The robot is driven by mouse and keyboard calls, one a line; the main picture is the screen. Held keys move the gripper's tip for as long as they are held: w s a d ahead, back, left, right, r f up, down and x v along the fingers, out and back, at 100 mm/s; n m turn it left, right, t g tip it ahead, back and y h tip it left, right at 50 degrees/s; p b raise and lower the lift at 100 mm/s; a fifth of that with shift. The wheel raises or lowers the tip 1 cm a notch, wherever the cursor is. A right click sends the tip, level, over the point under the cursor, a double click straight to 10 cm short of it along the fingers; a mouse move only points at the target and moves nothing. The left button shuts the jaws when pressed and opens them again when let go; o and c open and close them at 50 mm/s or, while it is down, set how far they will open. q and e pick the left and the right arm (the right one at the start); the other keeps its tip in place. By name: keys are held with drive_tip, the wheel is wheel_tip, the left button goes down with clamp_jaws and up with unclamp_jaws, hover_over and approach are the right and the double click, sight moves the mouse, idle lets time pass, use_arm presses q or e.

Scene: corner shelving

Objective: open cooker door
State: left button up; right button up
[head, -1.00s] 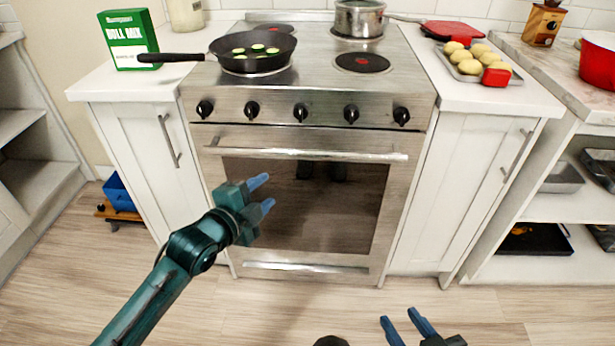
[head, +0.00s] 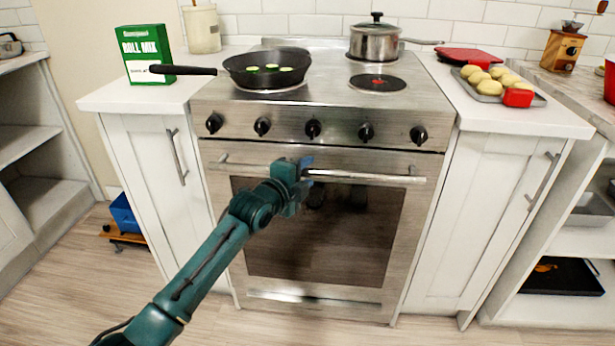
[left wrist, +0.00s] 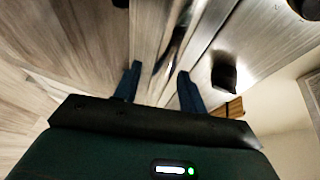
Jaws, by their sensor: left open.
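The steel cooker has a shut oven door with a dark window (head: 320,240). A horizontal bar handle (head: 380,179) runs across the door's top. My left gripper (head: 308,166) is at the middle of this handle, its fingers partly hidden by its own body. In the left wrist view the open fingers (left wrist: 158,80) lie on either side of the handle bar (left wrist: 174,48). I cannot tell whether they touch it. My right gripper is out of view.
A row of black knobs (head: 313,129) sits just above the handle. A frying pan (head: 267,70) and a steel pot (head: 374,41) stand on the hob. White cabinets (head: 150,190) flank the cooker. The floor before the door is clear apart from my arm.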

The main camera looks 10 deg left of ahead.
use_arm(q)
drive_tip(key=shift+w+d+f, duration=0.1)
drive_tip(key=shift+w+d, duration=0.15)
drive_tip(key=shift+w, duration=0.3)
drive_tip(key=shift+c, duration=0.3)
clamp_jaws()
